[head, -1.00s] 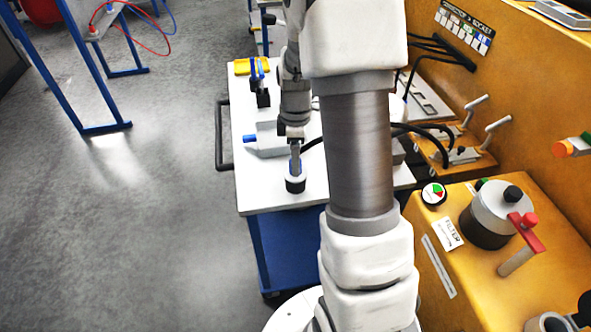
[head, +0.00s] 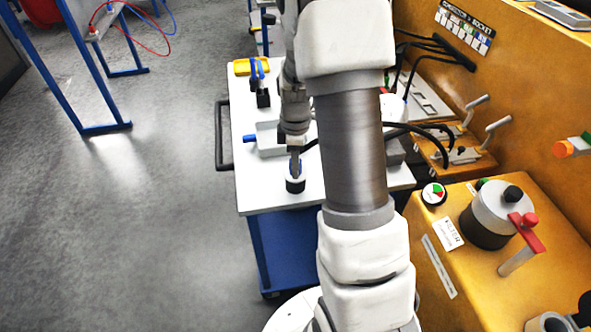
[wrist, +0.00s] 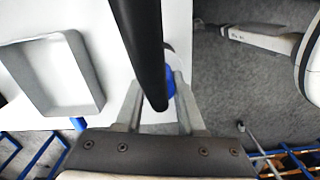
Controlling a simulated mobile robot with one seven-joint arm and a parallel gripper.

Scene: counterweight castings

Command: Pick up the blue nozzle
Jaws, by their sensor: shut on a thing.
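In the wrist view, the blue part (wrist: 169,87) lies between the two fingers (wrist: 160,90). A thick black bar or hose (wrist: 143,40) crosses in front and hides much of the grip. I cannot tell whether the nozzle is clear of the cylinder below.
The white cart top (head: 258,195) also holds a grey tray (wrist: 88,75), a blue-tipped part (head: 249,139) and a yellow item (head: 243,67) at the back. Black cables (head: 425,132) run from the yellow bench (head: 470,255) on the right. Open floor lies left.

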